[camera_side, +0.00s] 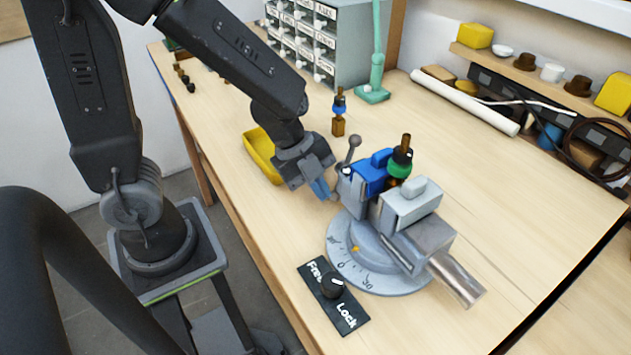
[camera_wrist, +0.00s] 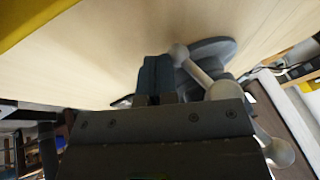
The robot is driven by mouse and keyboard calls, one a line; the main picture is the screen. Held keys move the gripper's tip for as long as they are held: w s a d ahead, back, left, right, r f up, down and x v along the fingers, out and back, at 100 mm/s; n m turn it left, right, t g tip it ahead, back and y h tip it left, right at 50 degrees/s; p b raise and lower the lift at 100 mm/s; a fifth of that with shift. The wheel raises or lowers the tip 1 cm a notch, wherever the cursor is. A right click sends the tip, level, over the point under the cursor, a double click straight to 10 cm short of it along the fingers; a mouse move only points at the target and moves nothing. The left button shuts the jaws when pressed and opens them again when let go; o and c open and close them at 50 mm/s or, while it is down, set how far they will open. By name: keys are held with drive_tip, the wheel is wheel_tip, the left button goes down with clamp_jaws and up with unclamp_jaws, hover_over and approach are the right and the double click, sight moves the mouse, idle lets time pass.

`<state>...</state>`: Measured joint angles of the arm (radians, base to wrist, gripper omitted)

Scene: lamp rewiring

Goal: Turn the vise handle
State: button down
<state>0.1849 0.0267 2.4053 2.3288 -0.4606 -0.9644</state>
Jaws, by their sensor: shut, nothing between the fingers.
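The vise (camera_side: 410,210) stands on a round grey base with degree marks, right of centre in the side view. Its handle (camera_side: 353,145), a thin grey bar with a ball end, sticks up on the vise's left side. In the wrist view the handle (camera_wrist: 196,72) slants just right of my fingers, with a ball at each end. My gripper (camera_side: 324,190) is shut and empty, close to the left of the handle. Whether the fingers touch the bar cannot be told. A brown and green part (camera_side: 400,165) stands upright between the vise jaws.
A black Free/Lock plate with a knob (camera_side: 332,287) lies in front of the vise. A yellow tray (camera_side: 262,155) sits behind my gripper. A small blue and brown part (camera_side: 339,112) stands behind the vise.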

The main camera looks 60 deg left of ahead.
drive_tip(key=shift+w+f+t, duration=0.3)
drive_tip(key=shift+t, duration=0.5)
drive_tip(key=shift+w+f+t, duration=0.1)
drive_tip(key=shift+w+t, duration=0.05)
drive_tip(key=shift+t, duration=0.15)
drive_tip(key=v, duration=1.3)
drive_tip(key=shift+g+h, duration=0.3)
drive_tip(key=shift+g, duration=0.5)
drive_tip(key=x, duration=0.6)
drive_tip(key=s+x, duration=0.1)
drive_tip(key=x, duration=0.2)
drive_tip(key=shift+f, duration=0.45)
drive_tip(key=w, duration=0.2)
drive_tip(key=w+f, duration=0.1)
drive_tip(key=shift+d, duration=0.4)
drive_tip(key=shift+w+d+f, duration=0.1)
drive_tip(key=shift+w+f, duration=0.1)
drive_tip(key=shift+w, duration=0.4)
